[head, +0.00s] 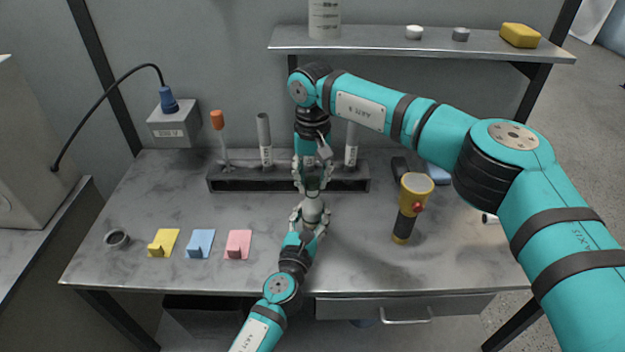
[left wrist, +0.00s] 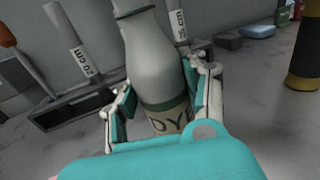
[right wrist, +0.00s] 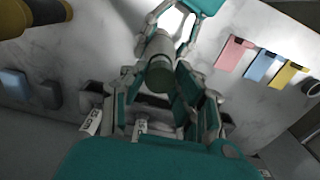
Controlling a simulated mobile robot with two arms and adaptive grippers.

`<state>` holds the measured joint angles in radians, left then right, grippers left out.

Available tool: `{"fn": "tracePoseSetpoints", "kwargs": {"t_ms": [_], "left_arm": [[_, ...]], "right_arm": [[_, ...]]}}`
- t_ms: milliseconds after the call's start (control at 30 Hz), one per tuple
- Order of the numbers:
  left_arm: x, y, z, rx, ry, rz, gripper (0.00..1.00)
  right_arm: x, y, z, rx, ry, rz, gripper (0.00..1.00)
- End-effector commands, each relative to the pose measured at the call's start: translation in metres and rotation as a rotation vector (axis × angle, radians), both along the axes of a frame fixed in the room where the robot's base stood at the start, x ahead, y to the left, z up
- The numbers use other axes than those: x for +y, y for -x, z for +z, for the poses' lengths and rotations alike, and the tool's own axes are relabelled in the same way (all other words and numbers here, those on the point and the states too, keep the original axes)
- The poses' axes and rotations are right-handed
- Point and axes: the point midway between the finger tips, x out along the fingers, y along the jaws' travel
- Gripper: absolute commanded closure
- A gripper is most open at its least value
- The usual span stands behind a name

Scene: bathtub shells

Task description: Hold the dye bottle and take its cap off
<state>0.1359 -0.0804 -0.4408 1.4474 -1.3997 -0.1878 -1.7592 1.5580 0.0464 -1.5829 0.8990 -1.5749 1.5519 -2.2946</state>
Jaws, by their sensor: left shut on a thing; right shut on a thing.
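The dye bottle (head: 312,210) is pale grey with a green band and a label showing "DY" in the left wrist view (left wrist: 160,65). My left gripper (head: 309,218) is shut around its body from the front; its fingers flank the label. My right gripper (head: 312,178) reaches down from above and is shut at the bottle's top end. In the right wrist view, a dark green cap-like end (right wrist: 152,80) of the bottle lies between its fingers. The fingers partly hide the cap, and I cannot tell whether it is apart from the neck.
Behind the bottle stands a dark rack (head: 235,180) with upright tools. A yellow-black flashlight (head: 408,208) stands to the right. Yellow (head: 163,243), blue (head: 200,243) and pink (head: 238,244) pieces and a grey cup (head: 117,239) lie left. A shelf (head: 390,42) hangs above. The front right table is clear.

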Motion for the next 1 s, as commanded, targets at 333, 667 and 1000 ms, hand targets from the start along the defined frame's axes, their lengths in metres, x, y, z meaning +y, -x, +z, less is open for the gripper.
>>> {"fn": "tracePoseSetpoints", "kwargs": {"t_ms": [333,667,1000], "left_arm": [[0.000,0.000,0.000,0.001,0.000,0.001,1.00],[0.000,0.000,0.000,0.001,0.000,0.001,1.00],[0.000,0.000,-0.001,0.001,0.000,0.001,1.00]], "right_arm": [[0.000,0.000,0.009,-0.001,-0.001,0.000,1.00],[0.000,0.000,0.014,-0.001,-0.001,0.000,1.00],[0.000,0.000,0.049,-0.001,0.000,0.000,1.00]]}}
